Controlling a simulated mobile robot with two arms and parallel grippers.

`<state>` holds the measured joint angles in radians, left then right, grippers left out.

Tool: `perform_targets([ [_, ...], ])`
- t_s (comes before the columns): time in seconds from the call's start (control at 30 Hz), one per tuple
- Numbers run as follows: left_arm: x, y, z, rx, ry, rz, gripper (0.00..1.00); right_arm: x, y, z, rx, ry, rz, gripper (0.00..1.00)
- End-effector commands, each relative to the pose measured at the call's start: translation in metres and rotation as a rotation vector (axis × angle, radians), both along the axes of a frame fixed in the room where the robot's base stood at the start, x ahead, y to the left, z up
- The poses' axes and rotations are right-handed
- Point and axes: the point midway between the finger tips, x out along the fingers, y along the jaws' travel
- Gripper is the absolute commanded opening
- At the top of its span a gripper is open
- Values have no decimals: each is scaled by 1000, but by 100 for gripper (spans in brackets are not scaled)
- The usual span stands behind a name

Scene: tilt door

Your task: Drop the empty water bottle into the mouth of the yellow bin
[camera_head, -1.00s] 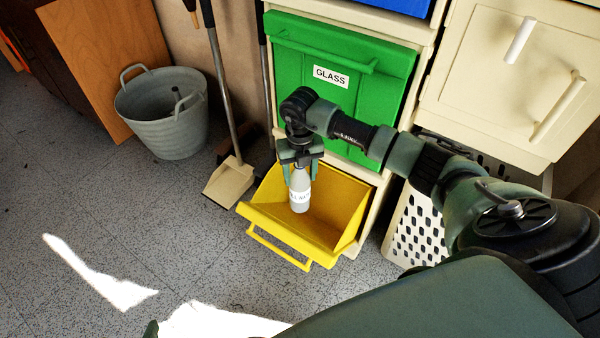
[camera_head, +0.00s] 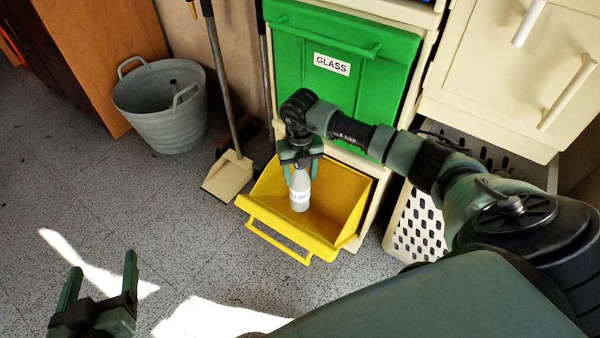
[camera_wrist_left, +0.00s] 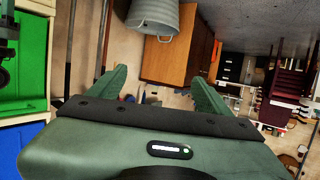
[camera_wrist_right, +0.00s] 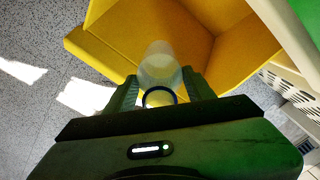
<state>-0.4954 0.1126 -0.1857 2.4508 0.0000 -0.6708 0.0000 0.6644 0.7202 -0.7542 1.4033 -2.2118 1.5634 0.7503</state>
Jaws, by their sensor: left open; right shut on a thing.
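The yellow bin (camera_head: 338,205) is tilted open at the bottom of the cabinet, its mouth facing up. My right gripper (camera_head: 300,168) is shut on the water bottle (camera_head: 300,192), a pale translucent bottle with a white label, hanging upright over the bin's mouth. In the right wrist view the bottle (camera_wrist_right: 160,68) sits between the fingers (camera_wrist_right: 160,92), with the yellow bin (camera_wrist_right: 165,25) behind it. Whether the bottle's lower end touches the bin I cannot tell. My left gripper (camera_head: 102,283) is open and empty at the lower left, away from the bin.
A green bin front labelled GLASS (camera_head: 340,65) is shut above the yellow bin. A white perforated basket (camera_head: 418,222) stands to its right. A dustpan (camera_head: 228,176) and a grey tub (camera_head: 162,108) stand to the left. The floor in front is clear.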

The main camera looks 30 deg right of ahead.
Motion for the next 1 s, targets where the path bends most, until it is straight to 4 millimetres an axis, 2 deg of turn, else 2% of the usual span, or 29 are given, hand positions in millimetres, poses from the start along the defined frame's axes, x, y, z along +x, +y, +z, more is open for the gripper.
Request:
perform_targets([
  [0.5,13,-11,49,-65,-258,-17,79,0,0,-19,-1,1,0,0],
  [1.0,14,-12,56,-73,-288,-19,79,0,0,-20,0,0,0,0],
])
